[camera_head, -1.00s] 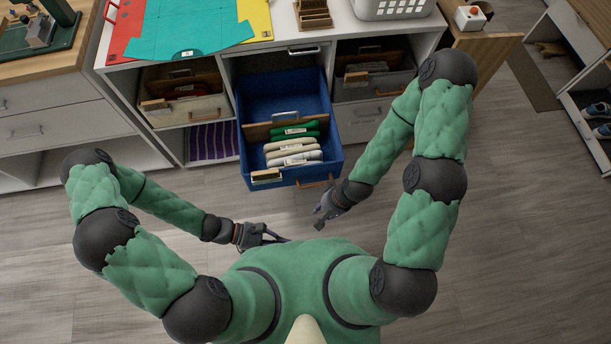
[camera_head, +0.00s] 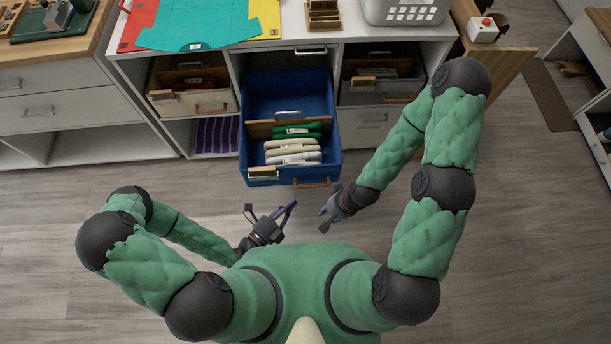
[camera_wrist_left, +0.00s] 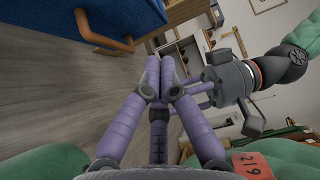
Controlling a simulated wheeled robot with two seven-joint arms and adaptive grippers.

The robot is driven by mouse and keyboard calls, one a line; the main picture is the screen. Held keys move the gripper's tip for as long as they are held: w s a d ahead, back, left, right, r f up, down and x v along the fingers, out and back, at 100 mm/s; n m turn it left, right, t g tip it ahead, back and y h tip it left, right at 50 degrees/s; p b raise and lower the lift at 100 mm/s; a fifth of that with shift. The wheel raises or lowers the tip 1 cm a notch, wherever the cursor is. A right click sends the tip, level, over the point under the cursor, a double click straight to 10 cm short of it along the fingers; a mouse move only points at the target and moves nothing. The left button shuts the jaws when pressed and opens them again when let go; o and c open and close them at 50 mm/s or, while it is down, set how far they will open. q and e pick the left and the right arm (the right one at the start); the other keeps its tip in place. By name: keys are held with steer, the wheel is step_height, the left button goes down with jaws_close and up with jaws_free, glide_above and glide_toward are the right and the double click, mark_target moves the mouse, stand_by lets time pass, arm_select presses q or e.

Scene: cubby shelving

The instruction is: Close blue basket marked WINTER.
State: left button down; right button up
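The blue basket (camera_head: 333,120) is pulled out of the middle of the white cubby shelf and stands open. Green and pale rolled items (camera_head: 293,148) lie inside. A wooden handle (camera_head: 312,183) is on its front, and a small tag (camera_head: 263,173) sits at its front left; I cannot read the writing. My left gripper (camera_head: 291,205) is apart from the basket, in front of it, shut and empty; the basket shows at upper left in the left wrist view (camera_wrist_left: 100,12). My right gripper (camera_head: 326,208) is in front of the basket's right corner, touching nothing; its finger gap is unclear.
Similar baskets sit in the cubbies to the left (camera_head: 192,103) and right (camera_head: 378,90). A purple striped item (camera_head: 216,135) fills the lower left cubby. A white laundry basket (camera_head: 405,10) and wooden organiser (camera_head: 324,14) stand on top. The floor before the basket is clear.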

arm_select(q)
steer(key=b+x, duration=0.1)
steer(key=x, duration=0.2)
steer(key=w+a+x, duration=0.1)
steer(key=x, duration=0.2)
steer(key=b+x, duration=0.1)
steer(key=x, duration=0.3)
steer(key=shift+w+a+f+b, duration=0.15)
steer(key=shift+w+a+b, duration=0.1)
steer(key=shift+b, duration=0.1)
steer(key=shift+w, duration=0.5)
steer(key=shift+w, duration=0.1)
